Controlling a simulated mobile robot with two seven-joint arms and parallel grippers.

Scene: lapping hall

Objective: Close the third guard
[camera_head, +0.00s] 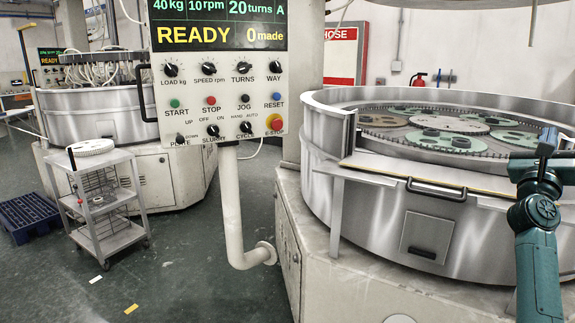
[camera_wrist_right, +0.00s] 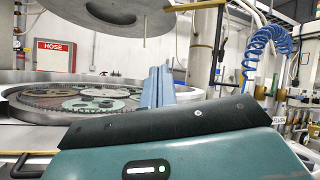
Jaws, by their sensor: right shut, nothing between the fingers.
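The lapping machine (camera_head: 335,170) has a round steel wall with a gap at its front. A flat guard panel (camera_head: 400,178) lies roughly level in that gap, folded outward. Its black bar handle (camera_head: 436,188) is on the outer edge; a dark bar that looks like it shows in the right wrist view (camera_wrist_right: 30,162). My right gripper (camera_head: 546,148) is at the right side of the machine, right of the handle and apart from it. Its blue fingers (camera_wrist_right: 158,88) are shut and empty. Which guard counts as third cannot be told. My left gripper is not in view.
Inside the wall are toothed carriers (camera_head: 445,140) with round parts. A control panel (camera_head: 215,75) on a white post stands left of the machine. A steel trolley (camera_head: 100,200) and a blue pallet (camera_head: 28,217) stand further left.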

